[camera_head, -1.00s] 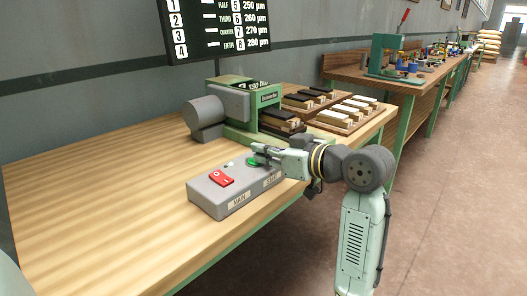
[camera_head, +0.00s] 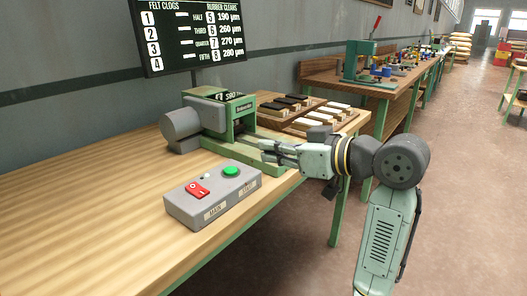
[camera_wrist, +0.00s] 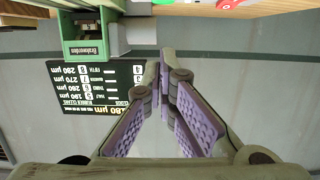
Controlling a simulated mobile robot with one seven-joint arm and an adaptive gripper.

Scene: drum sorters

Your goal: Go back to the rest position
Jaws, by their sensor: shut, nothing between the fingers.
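My gripper (camera_head: 264,143) is shut and empty, with its arm stretched to the left over the bench's right edge. In the head view its tips appear in front of the green drum machine (camera_head: 205,107), right of and behind the grey control box (camera_head: 213,211); I cannot tell the exact gap. The box carries a red switch (camera_head: 197,190) and a green button (camera_head: 231,171), both uncovered. In the wrist view the purple-padded fingers (camera_wrist: 164,58) meet at their tips with nothing between them, and the machine (camera_wrist: 84,46) shows upside down.
The wooden bench (camera_head: 70,225) is clear at the left. Trays of dark and white blocks (camera_head: 325,117) stand behind my gripper. A black board (camera_head: 194,38) hangs on the wall. A second bench (camera_head: 385,82) stands further back, with open floor (camera_head: 470,190) at the right.

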